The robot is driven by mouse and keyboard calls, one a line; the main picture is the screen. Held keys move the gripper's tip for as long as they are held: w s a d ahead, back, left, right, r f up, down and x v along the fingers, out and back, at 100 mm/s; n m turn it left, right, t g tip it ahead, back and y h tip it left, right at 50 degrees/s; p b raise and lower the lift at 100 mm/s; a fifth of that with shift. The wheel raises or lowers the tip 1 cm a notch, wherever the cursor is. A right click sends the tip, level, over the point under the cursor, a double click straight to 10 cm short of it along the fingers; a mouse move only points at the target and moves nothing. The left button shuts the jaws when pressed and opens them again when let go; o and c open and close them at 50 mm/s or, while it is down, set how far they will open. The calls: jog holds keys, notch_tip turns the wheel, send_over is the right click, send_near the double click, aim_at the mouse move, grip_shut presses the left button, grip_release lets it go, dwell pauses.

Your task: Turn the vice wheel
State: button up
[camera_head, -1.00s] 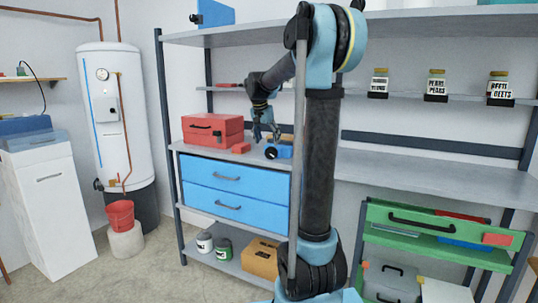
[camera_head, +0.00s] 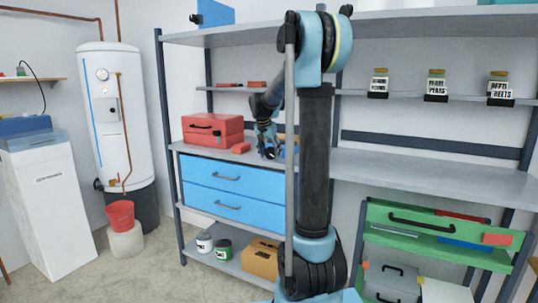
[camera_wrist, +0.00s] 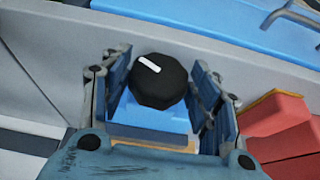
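The vice is a small blue body (camera_wrist: 150,125) with a round black wheel (camera_wrist: 160,85) that bears one white mark, tilted in the wrist view. My gripper (camera_wrist: 161,70) is at the vice, with its two blue-padded fingers spread on either side of the wheel. The wheel nearly fills the gap; whether the pads touch it cannot be told. In the head view my gripper (camera_head: 269,154) points down at the shelf top above the blue drawers, and the vice is mostly hidden behind my gripper and arm.
A red toolbox (camera_head: 212,130) and a small red block (camera_head: 241,148) stand left of my gripper on the same shelf. Blue drawers (camera_head: 233,190) are below. The shelf to the right (camera_head: 430,178) is clear.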

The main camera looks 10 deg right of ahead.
jog(key=c, duration=0.4)
jog(key=shift+t+y, duration=0.5)
jog(key=shift+y, duration=0.1)
jog(key=o, duration=1)
jog(key=v, duration=1.2)
jog(key=shift+w, duration=0.1)
